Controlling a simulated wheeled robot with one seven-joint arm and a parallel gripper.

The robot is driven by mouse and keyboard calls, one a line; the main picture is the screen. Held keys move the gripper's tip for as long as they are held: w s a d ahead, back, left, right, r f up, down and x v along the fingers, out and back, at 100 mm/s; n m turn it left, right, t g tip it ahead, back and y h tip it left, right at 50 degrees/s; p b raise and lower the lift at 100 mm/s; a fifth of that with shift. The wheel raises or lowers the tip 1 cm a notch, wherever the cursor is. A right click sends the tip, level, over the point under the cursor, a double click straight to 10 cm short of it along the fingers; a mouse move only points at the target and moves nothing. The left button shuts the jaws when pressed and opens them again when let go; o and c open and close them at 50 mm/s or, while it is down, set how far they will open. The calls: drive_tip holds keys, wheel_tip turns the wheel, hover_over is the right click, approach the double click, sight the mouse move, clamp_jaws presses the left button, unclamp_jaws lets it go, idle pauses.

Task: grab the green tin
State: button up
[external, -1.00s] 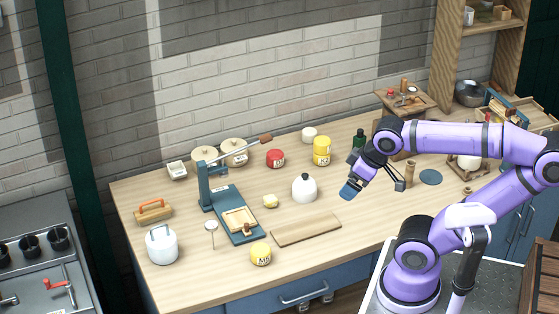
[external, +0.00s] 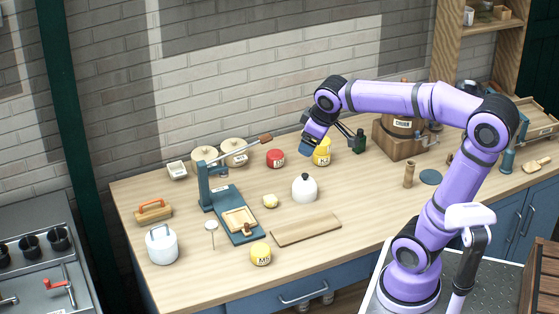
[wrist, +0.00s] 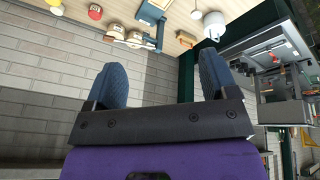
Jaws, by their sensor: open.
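I see no tin that is clearly green in either view. The tins that show are a red tin (external: 275,158), a yellow tin (external: 321,158) by the back of the table, and another yellow tin (external: 260,255) at the front. A dark green bottle-like thing (external: 359,142) stands right of the back yellow tin. My gripper (external: 328,141) is open and empty, held in front of the back yellow tin and partly covering it. In the wrist view its two dark blue fingers (wrist: 163,76) are wide apart with brick wall between them. The red tin also shows there (wrist: 95,12).
A blue press (external: 228,205), two cream crocks (external: 234,151), a white kettle-like pot (external: 304,190) and a board (external: 306,229) stand on the table. A wooden churn box (external: 398,140) is at the back right. Bare tabletop lies right of the board.

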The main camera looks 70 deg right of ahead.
drive_tip(key=w+d+f+g, duration=0.15)
drive_tip(key=w+d, duration=0.25)
drive_tip(key=d, duration=0.4)
drive_tip(key=w+d+f+m, duration=0.1)
drive_tip(key=w+d+f, duration=0.3)
drive_tip(key=d, duration=0.5)
drive_tip(key=w+d+f+g, duration=0.1)
drive_tip(key=w+d, duration=0.4)
drive_tip(key=d, duration=0.3)
drive_tip(key=m+y, duration=0.1)
drive_tip(key=m, duration=0.2)
hover_over(362, 130)
drive_tip(key=f, duration=2.5)
drive_tip(key=shift+s+a+f, duration=0.15)
drive_tip(key=shift+s+a, duration=0.15)
drive_tip(key=shift+a, duration=0.05)
drive_tip(key=shift+s+d+f, duration=0.15)
drive_tip(key=shift+d+f, duration=0.05)
drive_tip(key=shift+f, duration=0.35)
drive_tip(key=f, duration=0.4)
drive_tip(key=shift+w+d+f, duration=0.1)
drive_tip(key=shift+w+f, duration=0.1)
drive_tip(key=shift+w, duration=0.05)
drive_tip(key=shift+w+f, duration=0.2)
drive_tip(key=shift+f, duration=0.7)
drive_tip(key=shift+w+f, duration=0.15)
drive_tip(key=shift+f, duration=0.75)
drive_tip(key=shift+w+f, duration=0.2)
drive_tip(key=shift+f, duration=0.7)
drive_tip(key=c, duration=1.1)
